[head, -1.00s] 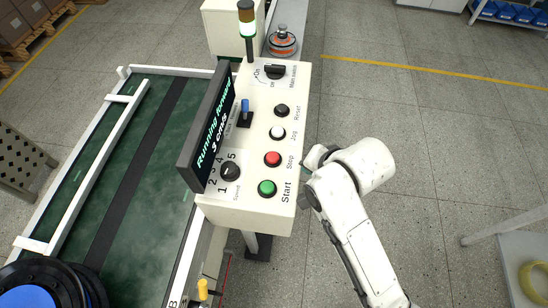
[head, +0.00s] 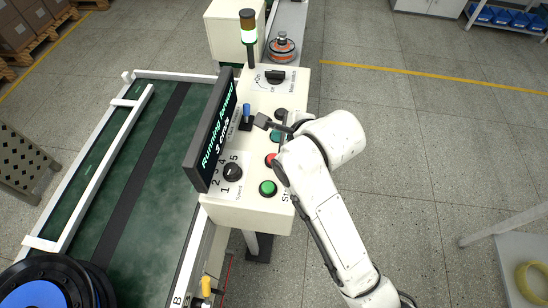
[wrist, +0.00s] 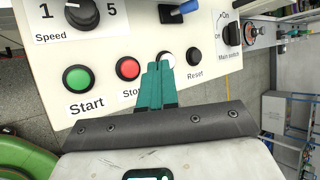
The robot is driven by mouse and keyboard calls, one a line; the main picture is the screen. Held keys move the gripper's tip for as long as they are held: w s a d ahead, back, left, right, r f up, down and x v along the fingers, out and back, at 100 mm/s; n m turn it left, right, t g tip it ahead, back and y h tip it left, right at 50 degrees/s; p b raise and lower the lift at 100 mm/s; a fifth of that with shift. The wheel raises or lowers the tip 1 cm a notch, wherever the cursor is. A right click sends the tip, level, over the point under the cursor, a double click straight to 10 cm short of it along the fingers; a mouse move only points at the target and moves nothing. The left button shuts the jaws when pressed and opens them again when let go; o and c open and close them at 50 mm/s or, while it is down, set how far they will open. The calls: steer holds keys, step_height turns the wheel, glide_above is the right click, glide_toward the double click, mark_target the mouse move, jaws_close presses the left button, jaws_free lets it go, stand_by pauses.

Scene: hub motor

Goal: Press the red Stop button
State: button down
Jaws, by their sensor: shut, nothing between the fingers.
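The red Stop button (head: 270,160) is on the top face of the white control panel (head: 243,212). My arm partly covers it in the head view. It shows whole in the wrist view (wrist: 128,68), just left of my fingers. My gripper (head: 276,136) reaches over the panel from the right. Its teal fingers (wrist: 158,66) are shut and empty. In the wrist view the fingertips overlap the white Jog button (wrist: 166,57). Whether they touch the panel I cannot tell.
The green Start button (head: 267,188) is nearest the panel's front edge. The black Reset button (wrist: 193,57), speed knob (head: 232,172) and blue-tipped lever (head: 246,112) are close by. A display (head: 211,131) stands along the panel's left side, beside the green conveyor (head: 160,190).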

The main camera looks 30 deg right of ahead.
mark_target(275, 161)
steer(key=shift+w+a+r+m, duration=0.25)
steer(key=shift+r+m, duration=0.2)
steer(key=shift+m, duration=0.15)
steer(key=shift+w+a+r+m, duration=0.25)
steer(key=shift+r+m, duration=0.15)
steer(key=shift+m, duration=0.2)
steer(key=shift+f+b, duration=2.55)
steer(key=shift+f, duration=1.9)
steer(key=shift+f, duration=0.4)
steer(key=shift+f+b, duration=0.3)
steer(key=shift+f, duration=0.3)
steer(key=shift+r, duration=0.1)
steer(key=shift+r+p, duration=0.95)
steer(key=shift+p, duration=0.15)
